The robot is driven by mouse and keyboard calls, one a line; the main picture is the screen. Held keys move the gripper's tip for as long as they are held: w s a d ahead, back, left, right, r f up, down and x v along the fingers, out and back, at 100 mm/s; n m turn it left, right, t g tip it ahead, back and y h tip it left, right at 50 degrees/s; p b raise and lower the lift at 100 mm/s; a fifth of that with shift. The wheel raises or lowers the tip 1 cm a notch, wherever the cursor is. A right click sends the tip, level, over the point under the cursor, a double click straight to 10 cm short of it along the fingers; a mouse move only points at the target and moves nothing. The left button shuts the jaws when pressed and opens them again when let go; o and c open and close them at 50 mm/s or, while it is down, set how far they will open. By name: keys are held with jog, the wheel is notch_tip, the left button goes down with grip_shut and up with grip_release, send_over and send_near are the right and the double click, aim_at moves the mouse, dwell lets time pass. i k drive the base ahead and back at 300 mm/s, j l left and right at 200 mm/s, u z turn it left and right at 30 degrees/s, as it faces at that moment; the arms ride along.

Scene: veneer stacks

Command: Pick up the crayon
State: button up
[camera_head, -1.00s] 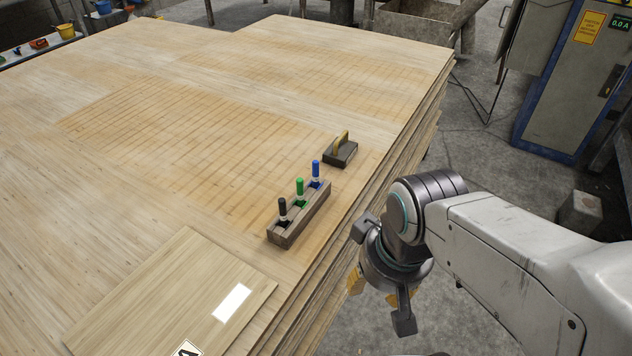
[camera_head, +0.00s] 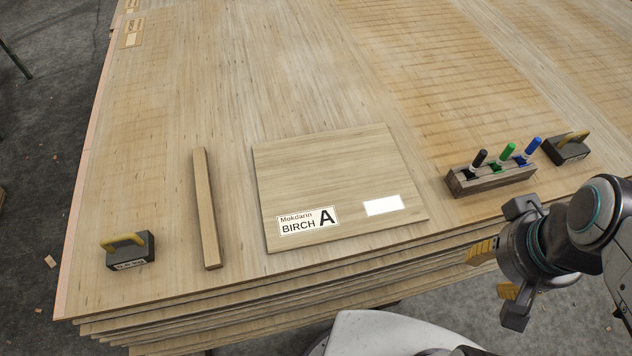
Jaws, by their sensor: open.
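Three crayon-like sticks stand upright in a dark wooden holder (camera_head: 463,183) near the front edge of the veneer stack (camera_head: 340,85). They are a black one (camera_head: 479,158), a green one (camera_head: 507,152) and a blue one (camera_head: 532,146), each with a white band under its coloured end. My gripper (camera_head: 493,271) is open and empty at the lower right, beyond the stack's front edge in the picture and below the holder. Its yellow-padded fingers are apart and touch none of the sticks.
A board labelled BIRCH A (camera_head: 320,165) lies left of the holder. A wooden bar (camera_head: 206,205) and a dark block with a yellow handle (camera_head: 131,250) lie further left. A similar block (camera_head: 567,149) sits right of the holder. The far stack top is clear.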

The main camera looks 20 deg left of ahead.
aim_at(536, 141)
jog(key=u, duration=1.15)
jog(key=z, duration=1.5)
jog(key=i+l+u, duration=0.1)
jog(key=u, duration=0.35)
jog(key=l+u, duration=0.2)
jog(key=u, duration=0.3)
jog(key=l+u, duration=0.2)
jog(key=u, duration=0.25)
jog(key=l+u, duration=0.2)
jog(key=u, duration=0.25)
jog(key=l+u, duration=0.2)
jog(key=u, duration=0.3)
jog(key=l+u, duration=0.2)
jog(key=u, duration=0.25)
jog(key=k+l+u, duration=0.1)
jog(key=u, duration=0.4)
jog(key=k+l+u, duration=0.1)
jog(key=u, duration=0.35)
